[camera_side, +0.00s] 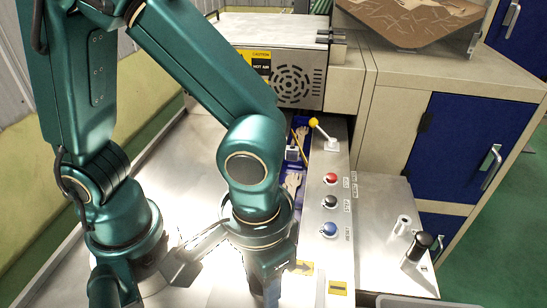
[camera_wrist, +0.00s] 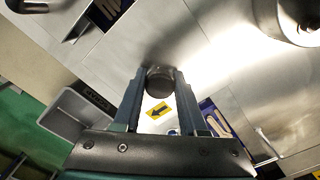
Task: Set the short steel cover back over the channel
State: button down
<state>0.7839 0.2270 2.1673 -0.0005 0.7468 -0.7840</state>
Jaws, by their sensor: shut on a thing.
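My gripper (camera_wrist: 158,80) is shut on a dark round knob (camera_wrist: 160,86) in the wrist view. Bright steel (camera_wrist: 145,48) lies around and beyond the knob; I cannot make out the short cover's outline or whether it is lifted. In the side view my gripper (camera_side: 265,290) points down at the bottom, left of the arrow label, and hides the knob. The blue channel (camera_side: 291,200) is uncovered farther back, with pale hand-shaped pieces (camera_side: 293,184) in it. Part of the channel (camera_wrist: 207,106) also shows right of the fingers in the wrist view.
A panel with red (camera_side: 331,179), black (camera_side: 330,201) and blue (camera_side: 329,229) buttons runs right of the channel. A yellow-tipped lever (camera_side: 321,130) stands behind them. The hot-air box (camera_side: 297,85) closes off the back. A black-knobbed post (camera_side: 421,243) stands on the right steel shelf.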

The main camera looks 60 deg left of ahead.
jog(key=shift+c, duration=2.3)
grip_release()
notch_tip(320, 180, up, 12)
jog(key=w+a+t, duration=0.1)
jog(key=a+t, duration=0.1)
jog(key=a, duration=0.5)
jog(key=w+a+f+t, duration=0.1)
jog(key=w+a+t, duration=0.1)
jog(key=a, duration=0.5)
jog(key=shift+a+f+t, duration=0.2)
jog(key=shift+a+t, duration=0.1)
jog(key=shift+t, duration=0.5)
